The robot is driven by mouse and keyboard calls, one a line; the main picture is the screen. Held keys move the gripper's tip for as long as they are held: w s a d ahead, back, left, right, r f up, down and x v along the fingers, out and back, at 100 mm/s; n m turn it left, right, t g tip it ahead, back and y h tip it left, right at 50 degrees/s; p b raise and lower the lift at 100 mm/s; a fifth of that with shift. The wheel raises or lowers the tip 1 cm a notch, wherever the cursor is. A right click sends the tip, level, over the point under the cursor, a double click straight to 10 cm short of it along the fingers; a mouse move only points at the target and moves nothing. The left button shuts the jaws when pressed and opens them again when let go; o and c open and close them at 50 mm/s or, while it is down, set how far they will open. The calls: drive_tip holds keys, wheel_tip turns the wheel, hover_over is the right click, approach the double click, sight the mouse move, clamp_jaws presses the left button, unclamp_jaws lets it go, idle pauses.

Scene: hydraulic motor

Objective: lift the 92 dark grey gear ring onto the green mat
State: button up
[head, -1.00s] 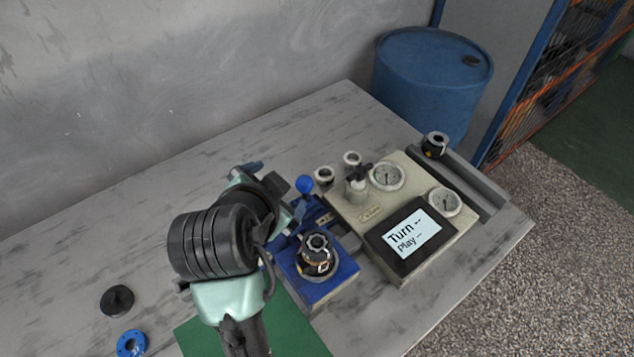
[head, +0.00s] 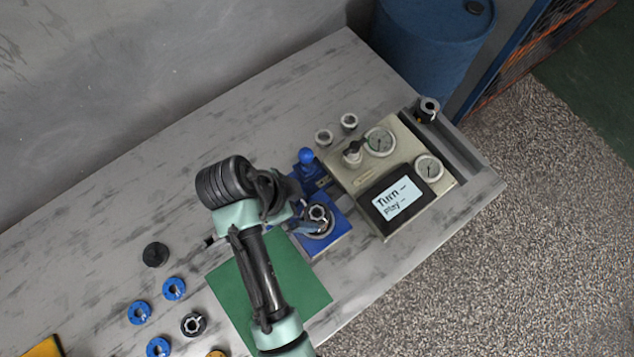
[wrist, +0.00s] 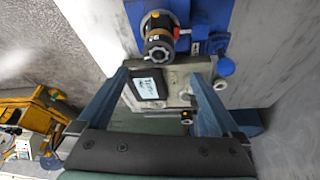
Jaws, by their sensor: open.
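A dark grey gear ring (head: 318,214) with an orange-yellow mark sits upright in the blue fixture (head: 336,236). The wrist view shows this ring (wrist: 158,40) near the top, with a small label that may read 92. My gripper (wrist: 158,76) is open, its two blue-grey fingers apart with nothing between them. The ring lies beyond the fingertips, apart from them. In the head view my gripper (head: 298,226) is beside the ring's left side, partly hidden by my wrist. The green mat (head: 302,280) lies in front of the fixture, partly covered by my arm.
A beige gauge panel (head: 400,150) with a screen stands right of the fixture. A blue knob (head: 306,156) rises behind it. Another dark ring (head: 193,324), blue rings (head: 174,289) and a black disc (head: 155,254) lie at left. Another dark part (head: 428,108) sits on the grey rail.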

sight(316, 212)
drive_tip(key=x, duration=0.2)
drive_tip(key=shift+d+f, duration=0.15)
drive_tip(key=shift+f, duration=0.25)
drive_tip(key=shift+s+p+x, duration=0.2)
drive_tip(key=shift+p+x, duration=0.7)
drive_tip(key=shift+x, duration=1.7)
drive_tip(key=shift+f, duration=0.1)
clamp_jaws()
